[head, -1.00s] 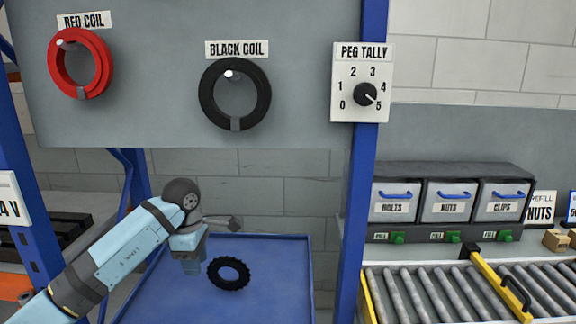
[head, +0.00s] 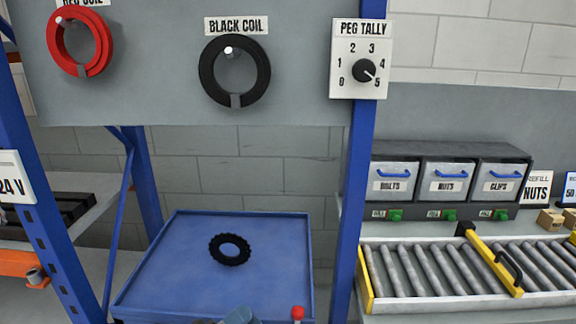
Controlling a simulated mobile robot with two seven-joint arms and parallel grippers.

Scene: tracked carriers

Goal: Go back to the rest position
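Only a small light blue and grey part of my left arm's end, at the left gripper (head: 238,316), shows at the bottom edge in the head view. Its fingers cannot be made out. It is in front of the blue tray table (head: 160,283), apart from the black toothed ring (head: 232,262) that lies flat on it. My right gripper is out of view.
A red coil (head: 104,45) and a black coil (head: 207,78) hang on pegs on the grey board (head: 150,95). The peg tally dial (head: 364,71) points near 5. A blue post (head: 352,200) separates the tray from the roller conveyor (head: 430,272). A red knob (head: 298,312) stands at the tray's front.

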